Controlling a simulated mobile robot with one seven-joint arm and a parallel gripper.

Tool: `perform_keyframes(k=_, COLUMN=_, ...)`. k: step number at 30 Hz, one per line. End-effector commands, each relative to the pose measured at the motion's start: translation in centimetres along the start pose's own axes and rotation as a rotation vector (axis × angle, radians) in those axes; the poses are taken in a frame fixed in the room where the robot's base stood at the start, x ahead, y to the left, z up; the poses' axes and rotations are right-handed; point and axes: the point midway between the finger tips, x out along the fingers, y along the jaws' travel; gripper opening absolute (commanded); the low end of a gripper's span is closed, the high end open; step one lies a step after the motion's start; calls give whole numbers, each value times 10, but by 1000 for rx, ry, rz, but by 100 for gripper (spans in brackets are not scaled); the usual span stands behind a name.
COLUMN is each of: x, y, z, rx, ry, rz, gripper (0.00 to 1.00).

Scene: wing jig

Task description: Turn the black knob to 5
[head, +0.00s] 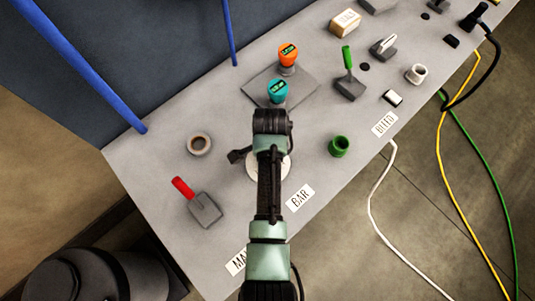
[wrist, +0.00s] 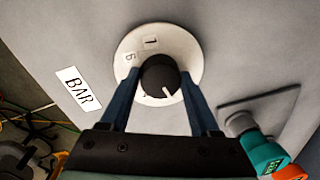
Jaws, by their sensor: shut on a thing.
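The black knob (wrist: 158,75) sits on a round white dial plate (wrist: 187,42) in the wrist view. A white pointer line on the knob points toward the lower right of that picture. Two numerals show near the plate's upper and left edge, seemingly a 7 and a 6; other marks are hidden by the knob and fingers. My gripper (wrist: 160,80) is shut on the knob, with one blue finger on each side. In the head view the edge of the dial plate (head: 284,168) shows beside my arm, which hides the knob.
A BAR label (head: 300,197) lies beside the dial. Teal (head: 277,90) and orange (head: 288,54) knobs stand behind it. A red-handled lever (head: 203,207), a beige ring (head: 199,144) and a green cup (head: 339,146) stand around it on the grey panel.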

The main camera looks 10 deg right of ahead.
Motion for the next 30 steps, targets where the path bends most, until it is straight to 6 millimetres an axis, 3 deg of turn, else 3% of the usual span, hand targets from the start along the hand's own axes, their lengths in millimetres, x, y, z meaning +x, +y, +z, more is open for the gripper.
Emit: perform_keyframes(k=30, x=-1, y=0, z=-2, rx=-956, ry=-59, rz=-1, gripper=7)
